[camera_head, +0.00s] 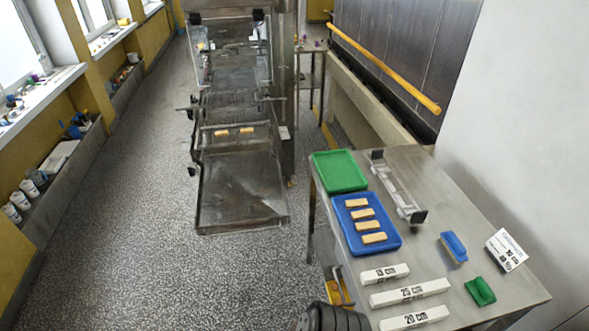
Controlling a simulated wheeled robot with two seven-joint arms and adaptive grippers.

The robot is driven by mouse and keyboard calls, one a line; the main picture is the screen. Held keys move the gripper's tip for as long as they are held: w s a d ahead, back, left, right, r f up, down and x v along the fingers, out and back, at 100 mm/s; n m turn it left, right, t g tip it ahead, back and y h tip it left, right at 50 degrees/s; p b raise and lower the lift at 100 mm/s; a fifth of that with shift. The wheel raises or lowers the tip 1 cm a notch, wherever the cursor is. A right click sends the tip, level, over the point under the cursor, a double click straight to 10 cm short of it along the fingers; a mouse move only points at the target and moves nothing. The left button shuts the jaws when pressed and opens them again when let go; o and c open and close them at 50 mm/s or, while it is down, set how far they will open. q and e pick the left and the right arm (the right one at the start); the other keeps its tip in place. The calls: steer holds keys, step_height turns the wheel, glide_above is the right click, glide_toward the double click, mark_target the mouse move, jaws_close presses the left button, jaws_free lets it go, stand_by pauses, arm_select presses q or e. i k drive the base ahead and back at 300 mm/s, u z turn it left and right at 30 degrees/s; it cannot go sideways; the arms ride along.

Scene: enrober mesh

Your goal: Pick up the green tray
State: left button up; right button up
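The green tray (339,172) is a shallow, empty rectangular tray. It lies flat at the far left corner of the metal table (431,230), just beyond the blue tray (352,243), and their edges lie close together. The blue tray holds several tan bars (362,213) in a column.
A metal rail fixture (398,187) stands right of the trays. White length blocks (410,292), a blue brush (453,247), a green item (480,291) and a sign (506,250) lie nearer. A conveyor machine (241,190) stands left; the floor (135,210) is clear.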

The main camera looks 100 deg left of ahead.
mark_target(339, 172)
steer(key=u, duration=2.15)
